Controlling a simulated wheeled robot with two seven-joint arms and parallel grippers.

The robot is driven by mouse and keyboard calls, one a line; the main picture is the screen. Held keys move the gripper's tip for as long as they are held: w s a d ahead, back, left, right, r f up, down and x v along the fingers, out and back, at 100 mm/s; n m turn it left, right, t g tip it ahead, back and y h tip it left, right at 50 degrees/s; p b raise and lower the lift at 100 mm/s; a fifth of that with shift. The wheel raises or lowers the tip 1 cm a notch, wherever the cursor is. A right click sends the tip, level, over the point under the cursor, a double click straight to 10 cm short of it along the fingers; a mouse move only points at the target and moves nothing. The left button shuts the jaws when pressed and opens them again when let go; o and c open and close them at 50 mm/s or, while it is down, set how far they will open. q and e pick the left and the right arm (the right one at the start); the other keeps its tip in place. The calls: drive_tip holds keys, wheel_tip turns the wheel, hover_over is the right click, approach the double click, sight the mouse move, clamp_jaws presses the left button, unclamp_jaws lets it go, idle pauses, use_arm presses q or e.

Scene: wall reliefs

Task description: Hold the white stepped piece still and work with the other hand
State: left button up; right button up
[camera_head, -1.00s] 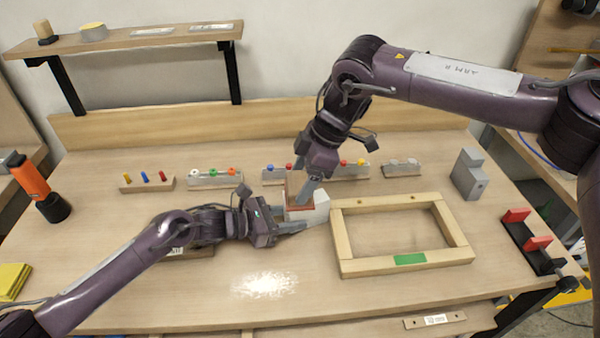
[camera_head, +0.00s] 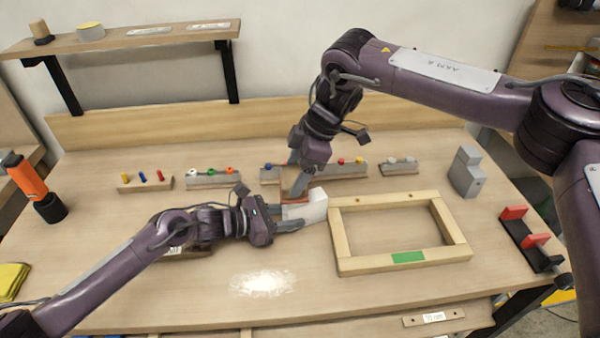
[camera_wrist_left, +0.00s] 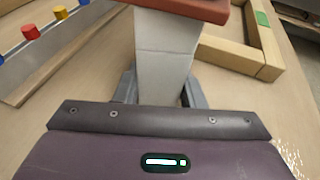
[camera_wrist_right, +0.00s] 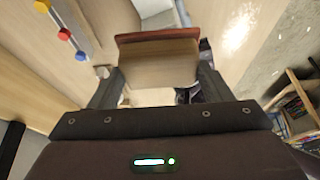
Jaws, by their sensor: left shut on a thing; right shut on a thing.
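The white stepped piece (camera_head: 314,206) is held low over the table by my left gripper (camera_head: 288,219), which is shut on it. In the left wrist view the white piece (camera_wrist_left: 165,50) stands up between the fingers. My right gripper (camera_head: 300,186) reaches down from above and is shut on a wooden block with a red-brown face (camera_wrist_right: 158,62). In the head view the block (camera_head: 291,198) is at the left back part of the white piece, its red-brown side towards it. Whether they touch is hard to tell. Fingers partly hide both things.
A wooden frame with a green patch (camera_head: 345,262) lies just right of the white piece. Racks of coloured knobs (camera_head: 213,180) line the back. A grey stepped block (camera_head: 467,175) and a black and red holder (camera_head: 530,240) stand right. The front middle is clear.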

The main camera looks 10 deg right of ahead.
drive_tip(key=shift+w+a+f, duration=0.15)
drive_tip(key=shift+w+a, duration=0.15)
drive_tip(key=shift+w, duration=0.15)
use_arm(q)
drive_tip(key=shift+r, duration=0.1)
use_arm(e)
drive_tip(key=shift+s+d, duration=0.5)
drive_tip(key=shift+s, duration=0.4)
drive_tip(key=shift+s+d, duration=0.25)
drive_tip(key=shift+s, duration=0.2)
drive_tip(key=shift+s+d, duration=0.2)
drive_tip(key=shift+s, duration=0.25)
drive_tip(key=shift+w+a, duration=0.5)
drive_tip(key=shift+w, duration=0.4)
drive_tip(key=shift+w+a, duration=0.5)
drive_tip(key=shift+w, duration=0.35)
drive_tip(key=shift+d, duration=0.15)
